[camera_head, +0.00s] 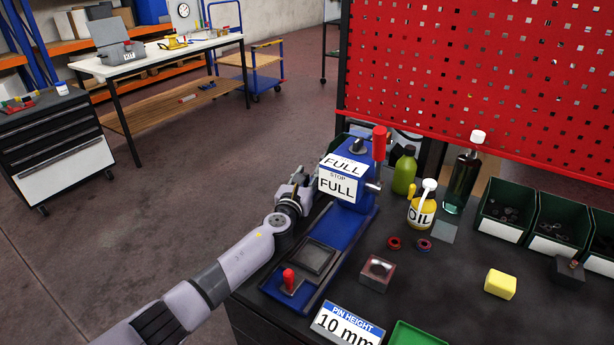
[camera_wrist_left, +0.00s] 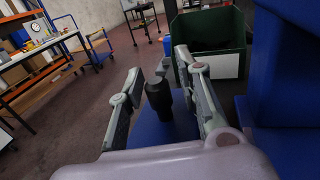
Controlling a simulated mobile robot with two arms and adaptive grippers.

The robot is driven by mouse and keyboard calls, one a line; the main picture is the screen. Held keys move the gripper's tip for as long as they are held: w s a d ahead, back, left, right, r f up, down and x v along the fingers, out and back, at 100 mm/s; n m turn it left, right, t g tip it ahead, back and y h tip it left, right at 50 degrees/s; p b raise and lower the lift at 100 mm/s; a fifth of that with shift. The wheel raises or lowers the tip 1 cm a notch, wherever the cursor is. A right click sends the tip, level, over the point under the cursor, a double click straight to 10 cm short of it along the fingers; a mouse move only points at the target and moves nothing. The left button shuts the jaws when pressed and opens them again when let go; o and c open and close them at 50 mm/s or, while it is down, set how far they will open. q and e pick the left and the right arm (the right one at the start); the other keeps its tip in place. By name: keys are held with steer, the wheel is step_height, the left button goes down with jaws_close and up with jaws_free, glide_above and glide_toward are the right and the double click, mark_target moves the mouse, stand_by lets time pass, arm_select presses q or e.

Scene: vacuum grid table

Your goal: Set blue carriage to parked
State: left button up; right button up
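The blue carriage (camera_head: 345,190) is an upright blue block on a long blue base (camera_head: 335,240) at the table's left side. It has white labels reading "FULL" and "STOP FULL", a dark knob on top and a red-handled lever (camera_head: 379,145) on its right. My left gripper (camera_head: 300,183) is low beside the carriage's left face. In the left wrist view the left gripper (camera_wrist_left: 172,60) is open, its two fingers either side of a black knob (camera_wrist_left: 158,98) above a blue surface. Gaps show between knob and fingers. My right gripper is not in view.
A red-knobbed piece (camera_head: 290,282) and a dark plate (camera_head: 313,258) sit on the base's near end. A "PIN HEIGHT 10 mm" sign (camera_head: 348,325), a yellow oil can (camera_head: 422,212), bottles and green bins (camera_head: 503,214) stand to the right. A red perforated panel (camera_head: 470,80) rises behind.

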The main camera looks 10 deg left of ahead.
arm_select(q)
steer(key=shift+o, duration=0.4)
steer(key=shift+s, duration=0.2)
steer(key=s, duration=0.8)
steer(key=s+a, duration=0.1)
steer(key=s, duration=0.2)
steer(key=shift+s, duration=0.4)
